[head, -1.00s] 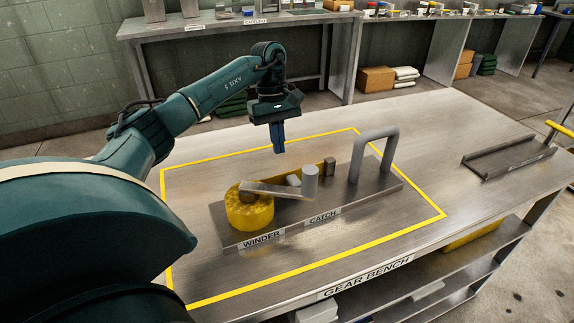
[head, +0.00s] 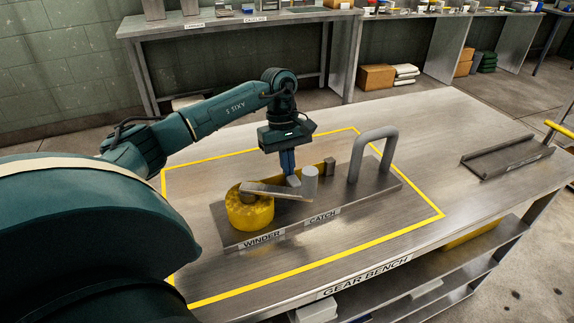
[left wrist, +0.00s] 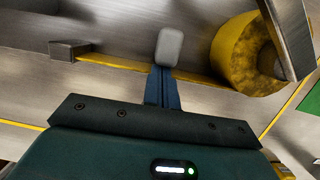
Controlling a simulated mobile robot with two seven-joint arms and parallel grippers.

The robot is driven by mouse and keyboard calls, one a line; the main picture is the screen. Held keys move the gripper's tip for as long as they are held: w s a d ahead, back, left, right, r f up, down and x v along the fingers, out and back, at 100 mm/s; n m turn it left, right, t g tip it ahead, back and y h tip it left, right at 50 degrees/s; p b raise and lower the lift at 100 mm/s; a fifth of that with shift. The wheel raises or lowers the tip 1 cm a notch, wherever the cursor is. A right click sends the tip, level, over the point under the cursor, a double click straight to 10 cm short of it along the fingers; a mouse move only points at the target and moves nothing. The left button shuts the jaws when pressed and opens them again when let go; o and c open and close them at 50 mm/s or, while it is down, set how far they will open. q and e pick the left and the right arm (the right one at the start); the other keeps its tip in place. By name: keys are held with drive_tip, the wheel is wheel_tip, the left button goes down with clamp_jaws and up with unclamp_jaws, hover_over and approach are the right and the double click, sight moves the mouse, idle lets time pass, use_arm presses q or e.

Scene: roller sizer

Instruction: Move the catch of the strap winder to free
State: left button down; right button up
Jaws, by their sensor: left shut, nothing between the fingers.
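The strap winder has a yellow drum (head: 248,210) at the left end of a metal base plate (head: 370,195) on the bench. My left gripper (head: 289,172) is shut and empty, pointing down right behind this block. In the left wrist view the fingers (left wrist: 163,85) end at the block (left wrist: 170,47); contact is unclear. My right gripper is not in view.
A yellow strap (left wrist: 205,77) runs from the drum to a small dark block (head: 330,165). A tall grey arch handle (head: 373,150) stands on the plate's right. A metal tray (head: 508,157) lies further right. The bench front is clear.

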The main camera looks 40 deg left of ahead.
sight(303, 205)
use_arm(q)
drive_tip(key=s+d, duration=0.1)
drive_tip(key=d, duration=0.1)
drive_tip(key=s+d, duration=0.1)
drive_tip(key=d, duration=0.1)
drive_tip(key=s+d, duration=0.1)
drive_tip(key=d, duration=0.1)
drive_tip(key=shift+d, duration=0.1)
drive_tip(key=v, duration=1.3)
